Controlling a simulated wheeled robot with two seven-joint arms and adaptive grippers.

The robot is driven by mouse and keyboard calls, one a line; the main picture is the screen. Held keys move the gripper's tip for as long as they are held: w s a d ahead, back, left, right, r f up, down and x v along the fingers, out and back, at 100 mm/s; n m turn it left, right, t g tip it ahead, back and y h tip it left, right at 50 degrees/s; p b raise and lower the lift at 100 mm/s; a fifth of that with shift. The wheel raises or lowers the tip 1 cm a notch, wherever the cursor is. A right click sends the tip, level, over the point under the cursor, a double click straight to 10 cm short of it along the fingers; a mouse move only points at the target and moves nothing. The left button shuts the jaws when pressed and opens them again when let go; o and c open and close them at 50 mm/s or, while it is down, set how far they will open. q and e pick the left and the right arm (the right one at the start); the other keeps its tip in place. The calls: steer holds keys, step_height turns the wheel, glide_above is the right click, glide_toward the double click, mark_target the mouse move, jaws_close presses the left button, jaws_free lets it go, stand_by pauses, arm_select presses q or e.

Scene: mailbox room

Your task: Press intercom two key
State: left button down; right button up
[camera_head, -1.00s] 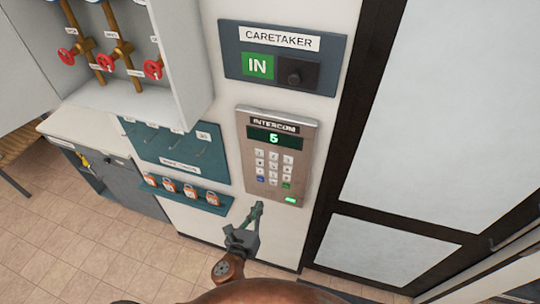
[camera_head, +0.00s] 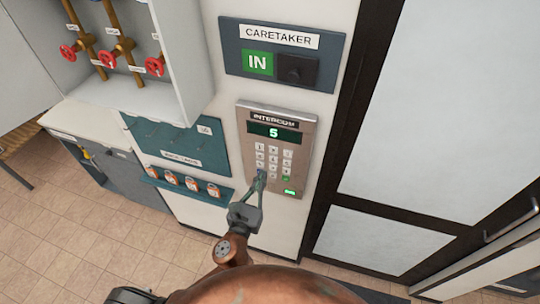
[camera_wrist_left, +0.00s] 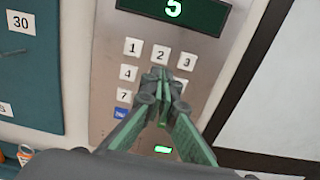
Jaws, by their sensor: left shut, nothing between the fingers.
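The intercom (camera_head: 249,108) is a grey wall panel with a keypad and a green display (camera_head: 276,131) reading 5. Its white two key (camera_wrist_left: 160,54) is uncovered in the left wrist view, in the top row between 1 and 3. My left gripper (camera_head: 261,173) is shut and empty, in front of the lower left keypad in the head view. In the left wrist view, its fingertips (camera_wrist_left: 160,76) appear just below the two key and hide the keypad's middle. I cannot tell whether they touch the panel. My right gripper is not in view.
A caretaker sign (camera_head: 281,37) with a dark switch is above the intercom. A teal hook board (camera_head: 180,138) and a shelf of padlocks (camera_head: 190,184) are to the left. A dark door frame (camera_head: 345,125) stands close on the right.

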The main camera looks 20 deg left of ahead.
mark_target(273, 149)
arm_select(q)
steer(key=w+p, duration=0.1)
steer(key=w, duration=0.8)
steer(key=shift+w+d+p, duration=0.15)
steer(key=shift+w+p, duration=0.1)
steer(key=shift+p, duration=0.15)
steer(key=shift+w+r+p, duration=0.15)
steer(key=shift+w+p, duration=0.4)
steer(key=shift+w, duration=0.1)
steer(key=shift+r, duration=0.1)
